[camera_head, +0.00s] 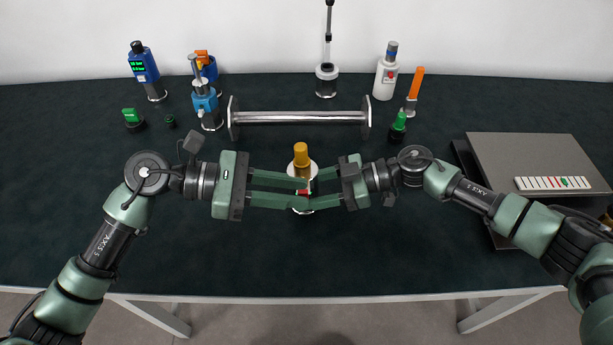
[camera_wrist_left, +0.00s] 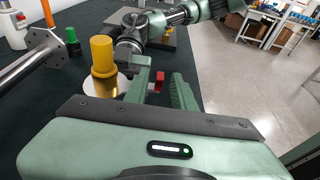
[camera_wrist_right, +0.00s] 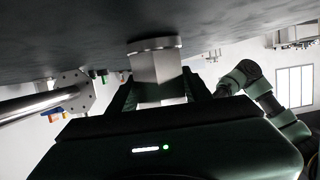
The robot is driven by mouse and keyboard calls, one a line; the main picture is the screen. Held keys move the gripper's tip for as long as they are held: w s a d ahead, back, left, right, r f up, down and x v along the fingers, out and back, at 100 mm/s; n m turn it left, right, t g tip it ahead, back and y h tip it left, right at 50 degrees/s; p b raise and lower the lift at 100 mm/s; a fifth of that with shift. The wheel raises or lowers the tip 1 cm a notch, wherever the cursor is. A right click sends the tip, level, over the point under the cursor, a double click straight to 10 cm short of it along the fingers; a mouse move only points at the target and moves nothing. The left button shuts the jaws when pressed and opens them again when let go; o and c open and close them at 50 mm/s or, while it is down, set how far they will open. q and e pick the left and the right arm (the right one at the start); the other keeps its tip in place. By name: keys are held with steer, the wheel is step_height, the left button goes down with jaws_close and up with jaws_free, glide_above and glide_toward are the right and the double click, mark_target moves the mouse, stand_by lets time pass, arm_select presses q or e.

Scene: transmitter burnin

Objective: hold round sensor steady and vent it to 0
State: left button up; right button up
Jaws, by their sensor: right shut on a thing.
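The round sensor, a silver round body with an orange cap (camera_head: 301,155), stands at the middle of the table between my arms. Its cap also shows in the left wrist view (camera_wrist_left: 102,56). My right gripper (camera_head: 320,190) is shut on its silver block-shaped part (camera_wrist_right: 157,69), which sits between the fingers in the right wrist view. My left gripper (camera_head: 304,194) is open, its fingers on either side of a small red part (camera_wrist_left: 158,80). Contact with the red part cannot be told. The fingers hide much of the body, and no reading on it is visible.
A metal bar with end flanges (camera_head: 300,117) lies behind the sensor. A grey box (camera_head: 510,155) is at right. The front of the table is clear.

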arm_select(q)
steer(key=shift+x, duration=0.95)
jaws_close()
